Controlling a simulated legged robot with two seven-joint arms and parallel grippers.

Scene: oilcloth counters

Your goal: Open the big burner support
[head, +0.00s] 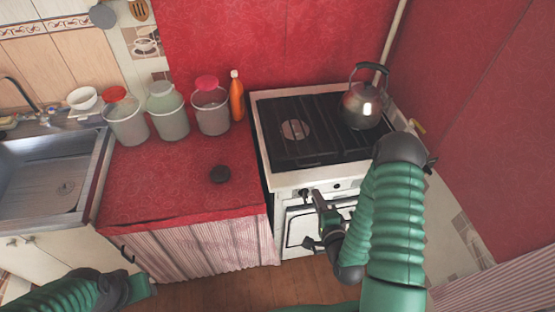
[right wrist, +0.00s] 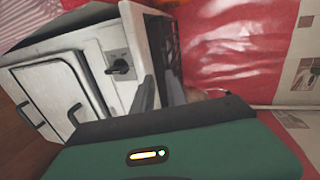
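The big burner support is the black grate (head: 318,128) on top of the white stove (head: 300,178). It looks flat on the stove top, with a round burner (head: 295,130) showing at its left. A metal kettle (head: 362,103) stands on its right side. My right gripper (head: 314,221) is in front of the stove, below the level of the grate and apart from it. Its two fingers also show apart and empty in the right wrist view (right wrist: 161,90). My left gripper (head: 140,288) is low at the bottom left, and its fingers are not clear.
A sink (head: 45,185) is further left. Stove knobs (head: 304,193) and the oven door (head: 300,228) are close to my right gripper.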

